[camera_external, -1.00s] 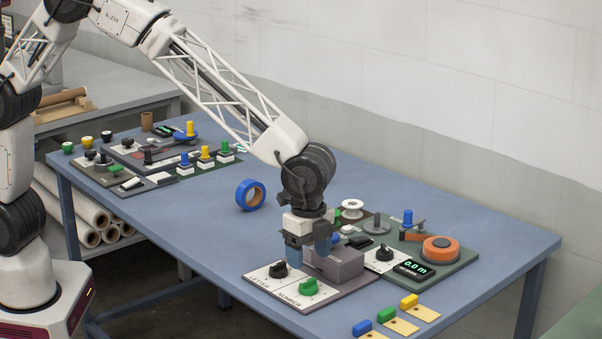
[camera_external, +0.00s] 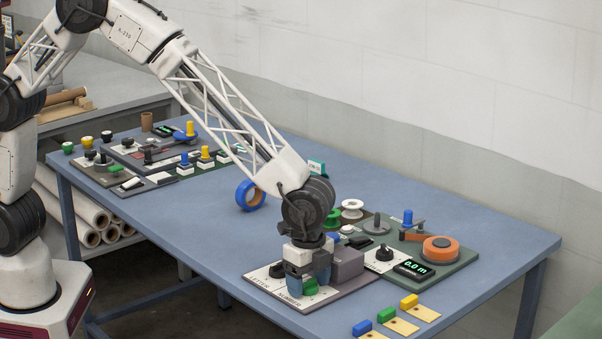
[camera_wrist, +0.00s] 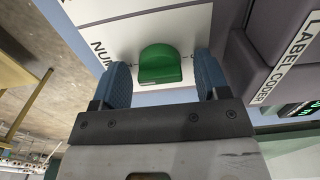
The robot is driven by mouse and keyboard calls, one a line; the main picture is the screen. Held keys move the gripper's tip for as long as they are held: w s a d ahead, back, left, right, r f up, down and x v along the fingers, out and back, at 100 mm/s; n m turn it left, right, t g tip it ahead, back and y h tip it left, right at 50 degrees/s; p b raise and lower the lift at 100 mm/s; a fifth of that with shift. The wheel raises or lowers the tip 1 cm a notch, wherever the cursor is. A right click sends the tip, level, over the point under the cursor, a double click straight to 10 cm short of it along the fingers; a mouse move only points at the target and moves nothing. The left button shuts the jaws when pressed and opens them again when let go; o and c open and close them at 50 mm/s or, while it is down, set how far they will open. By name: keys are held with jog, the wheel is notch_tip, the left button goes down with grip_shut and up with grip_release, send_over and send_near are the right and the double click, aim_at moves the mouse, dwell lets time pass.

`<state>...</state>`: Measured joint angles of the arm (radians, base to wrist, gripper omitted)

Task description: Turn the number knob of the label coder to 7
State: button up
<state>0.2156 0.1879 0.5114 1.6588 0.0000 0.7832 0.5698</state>
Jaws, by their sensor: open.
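The label coder is a grey box (camera_external: 347,262) on a panel with two knobs. The green number knob (camera_wrist: 160,64) stands on a white plate; in the outside view the green knob (camera_external: 309,287) is partly hidden by my gripper. The black letter knob (camera_external: 277,270) is to its left. My gripper (camera_external: 308,284) is open, low over the green knob. In the wrist view my blue fingertips (camera_wrist: 163,78) stand one on each side of the knob, with gaps showing. The dial's figures and the knob's setting are hidden or too small to read.
Right of the coder are a black knob on a white plate (camera_external: 383,257), a display reading 0.0 m (camera_external: 414,268) and an orange roll (camera_external: 440,249). Blue, green and yellow blocks with tags (camera_external: 386,315) lie at the front edge. Blue tape (camera_external: 250,195) stands farther back.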

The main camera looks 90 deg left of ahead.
aim_at(308, 280)
jog(key=c, duration=0.9)
jog(key=shift+c, duration=0.2)
jog(key=shift+n, duration=0.7)
jog(key=o, duration=0.9)
jog(key=shift+o, duration=0.2)
jog(key=shift+r, duration=0.1)
jog(key=shift+r, duration=3.85)
